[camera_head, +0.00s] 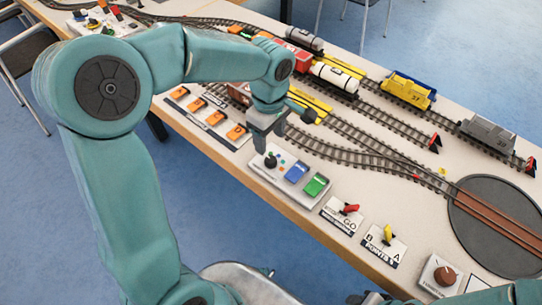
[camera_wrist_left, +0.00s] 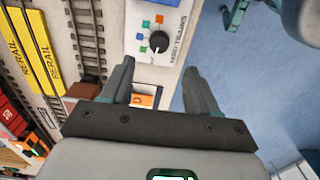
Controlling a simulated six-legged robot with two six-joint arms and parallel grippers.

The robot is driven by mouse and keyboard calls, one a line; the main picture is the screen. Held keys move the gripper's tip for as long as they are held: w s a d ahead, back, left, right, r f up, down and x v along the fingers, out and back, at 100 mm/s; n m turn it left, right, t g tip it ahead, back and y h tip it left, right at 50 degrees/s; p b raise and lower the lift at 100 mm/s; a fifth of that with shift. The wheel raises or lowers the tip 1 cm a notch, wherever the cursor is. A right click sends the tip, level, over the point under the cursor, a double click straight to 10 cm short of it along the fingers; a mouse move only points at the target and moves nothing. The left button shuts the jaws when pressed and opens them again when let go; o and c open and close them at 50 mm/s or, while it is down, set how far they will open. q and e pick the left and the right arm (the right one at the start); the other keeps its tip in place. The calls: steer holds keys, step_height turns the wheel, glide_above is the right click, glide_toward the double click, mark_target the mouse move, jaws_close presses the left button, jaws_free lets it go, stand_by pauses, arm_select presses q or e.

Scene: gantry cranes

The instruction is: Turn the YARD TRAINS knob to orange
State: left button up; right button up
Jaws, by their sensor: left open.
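The YARD TRAINS knob (camera_head: 270,160) is a small black dial on a white panel (camera_head: 262,172). In the left wrist view the knob (camera_wrist_left: 158,41) stands beside small coloured squares, including an orange square (camera_wrist_left: 159,19), with blue and teal ones along the panel's edge. Which square its pointer faces is too small to tell. My left gripper (camera_head: 268,143) is just above and behind the knob in the head view. In the left wrist view its open, empty fingers (camera_wrist_left: 160,68) are apart, with the knob beyond the tips and between their lines. My right gripper is not in view.
Blue (camera_head: 297,172) and green (camera_head: 316,185) buttons sit right of the knob. Orange-switch plates (camera_head: 212,118) lie to its left. Rail tracks (camera_head: 345,158) with wagons run behind. A GO lever (camera_head: 349,209) and an A/B lever (camera_head: 389,234) stand nearer the front right edge.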

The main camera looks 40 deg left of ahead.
mark_target(271, 159)
arm_select(q)
step_height(271, 159, down, 8)
steer(key=shift+w+d+f+b, duration=0.1)
steer(key=shift+f+b, duration=0.15)
steer(key=shift+b, duration=0.05)
steer(key=c, duration=1)
